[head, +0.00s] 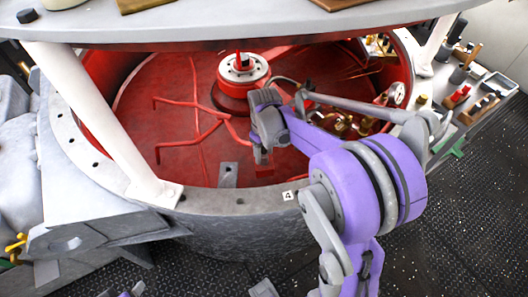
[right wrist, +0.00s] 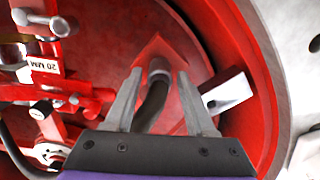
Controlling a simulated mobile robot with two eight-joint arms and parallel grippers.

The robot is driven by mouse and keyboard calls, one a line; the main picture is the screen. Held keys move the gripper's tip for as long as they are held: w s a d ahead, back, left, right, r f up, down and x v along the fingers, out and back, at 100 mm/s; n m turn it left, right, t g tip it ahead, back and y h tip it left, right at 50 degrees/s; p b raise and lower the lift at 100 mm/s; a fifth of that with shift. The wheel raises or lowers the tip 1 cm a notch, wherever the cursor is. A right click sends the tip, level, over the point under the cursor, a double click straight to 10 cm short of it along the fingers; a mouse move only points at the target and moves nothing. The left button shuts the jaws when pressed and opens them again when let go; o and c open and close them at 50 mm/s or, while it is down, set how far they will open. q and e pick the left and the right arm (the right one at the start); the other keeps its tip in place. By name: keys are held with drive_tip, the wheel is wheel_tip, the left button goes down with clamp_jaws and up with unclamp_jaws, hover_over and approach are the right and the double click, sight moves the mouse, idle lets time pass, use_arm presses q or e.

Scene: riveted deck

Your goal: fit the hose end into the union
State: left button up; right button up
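My right gripper (head: 263,156) reaches down into the red tub in the head view. In the right wrist view its two fingers (right wrist: 159,76) stand apart on either side of a dark hose (right wrist: 150,106). Steel and brass fittings (right wrist: 38,22) beside a "20 MM" label stand at the upper left; I cannot tell for sure which is the union.
The tub's grey rim (head: 233,200) curves close below the right gripper. Red bent pipes (head: 190,137) and a round central hub (head: 243,68) stand inside. A gauge (head: 397,93) and brass fittings line the right wall. A pale bracket (right wrist: 227,92) is right of the fingers.

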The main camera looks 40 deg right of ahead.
drive_tip(key=shift+o, duration=0.9)
wheel_tip(320, 180, up, 11)
drive_tip(key=shift+p, duration=0.45)
drive_tip(key=shift+f, duration=0.1)
drive_tip(key=s+a+f+t, duration=0.1)
drive_tip(key=s+a, duration=0.3)
drive_tip(key=a, duration=0.1)
drive_tip(key=s+a+f+m+t+p, duration=0.1)
drive_tip(key=s+a+t, duration=0.1)
drive_tip(key=s+a, duration=0.2)
drive_tip(key=s+a+f+t, duration=0.1)
drive_tip(key=s+a+t, duration=0.1)
drive_tip(key=s+a, duration=0.3)
drive_tip(key=shift+s+a+f+m+p, duration=0.25)
drive_tip(key=shift+s+a+m+p, duration=0.05)
drive_tip(key=shift+s+m+p, duration=0.1)
